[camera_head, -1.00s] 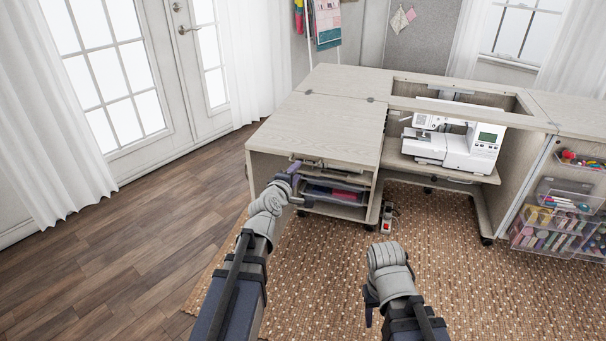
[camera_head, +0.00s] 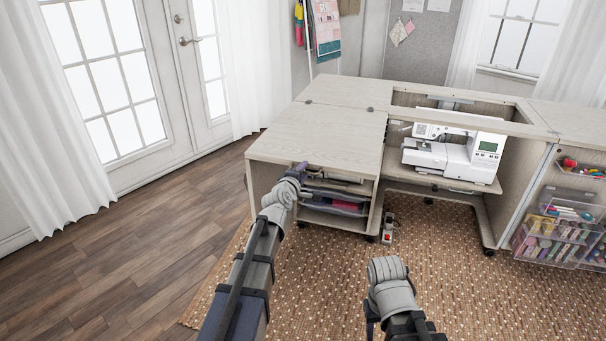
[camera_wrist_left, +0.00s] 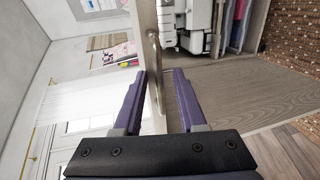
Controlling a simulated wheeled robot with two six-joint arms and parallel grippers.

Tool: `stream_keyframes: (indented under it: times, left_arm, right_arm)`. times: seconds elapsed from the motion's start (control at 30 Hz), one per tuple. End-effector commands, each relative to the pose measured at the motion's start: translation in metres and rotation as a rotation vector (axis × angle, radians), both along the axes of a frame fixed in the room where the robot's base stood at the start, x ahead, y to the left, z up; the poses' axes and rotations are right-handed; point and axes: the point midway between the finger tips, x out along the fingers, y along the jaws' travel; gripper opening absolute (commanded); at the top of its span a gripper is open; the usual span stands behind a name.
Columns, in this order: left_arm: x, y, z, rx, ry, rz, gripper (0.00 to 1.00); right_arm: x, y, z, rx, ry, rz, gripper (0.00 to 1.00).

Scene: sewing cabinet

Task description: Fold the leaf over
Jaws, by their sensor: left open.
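The leaf (camera_head: 320,135) is a flat, pale wood-grain panel lying level on the left part of the sewing cabinet. My left gripper (camera_head: 301,168) is at the leaf's front edge. In the left wrist view my open purple fingers (camera_wrist_left: 159,75) sit on either side of the panel's edge (camera_wrist_left: 146,35), where a curved metal handle (camera_wrist_left: 154,62) shows. I cannot tell whether they touch it. My right gripper (camera_head: 371,324) hangs low, clear of the cabinet, its jaws mostly hidden by the wrist.
A white sewing machine (camera_head: 462,154) stands in the open bay right of the leaf. Shelves with a clear drawer (camera_head: 333,202) are under the leaf. A red-switched power strip (camera_head: 387,236) is on the rug. Clear bins (camera_head: 560,232) fill the right side. Floor at left is free.

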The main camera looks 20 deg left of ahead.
Motion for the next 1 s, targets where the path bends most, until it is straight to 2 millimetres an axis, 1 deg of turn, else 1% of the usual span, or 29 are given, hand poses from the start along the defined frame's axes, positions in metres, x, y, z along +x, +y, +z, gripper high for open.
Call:
stream_keyframes:
  times: [0.1, 0.13, 0.47, 0.5, 1.0]
  left_arm:
    - [-0.0007, -0.0002, 0.0002, 0.000, 0.000, 0.000, 0.40]
    - [-0.0007, -0.0001, 0.0002, 0.000, 0.000, 0.000, 0.38]
    - [-0.0008, -0.0001, 0.0002, 0.001, 0.000, 0.000, 0.01]
    - [-0.0009, -0.0001, 0.0002, 0.001, 0.000, 0.000, 0.00]
    - [-0.0010, -0.0001, 0.0000, 0.001, 0.001, 0.000, 0.00]
  right_arm:
    - [0.0000, 0.0000, 0.0003, 0.000, 0.000, 0.000, 0.50]
    - [0.0000, 0.0000, 0.0003, 0.000, 0.000, 0.000, 0.50]
    - [0.0000, 0.0000, 0.0003, 0.000, 0.000, 0.000, 0.50]
    - [0.0000, 0.0000, 0.0003, 0.000, 0.000, 0.000, 0.50]
    - [0.0000, 0.0000, 0.0002, 0.000, 0.000, 0.000, 0.50]
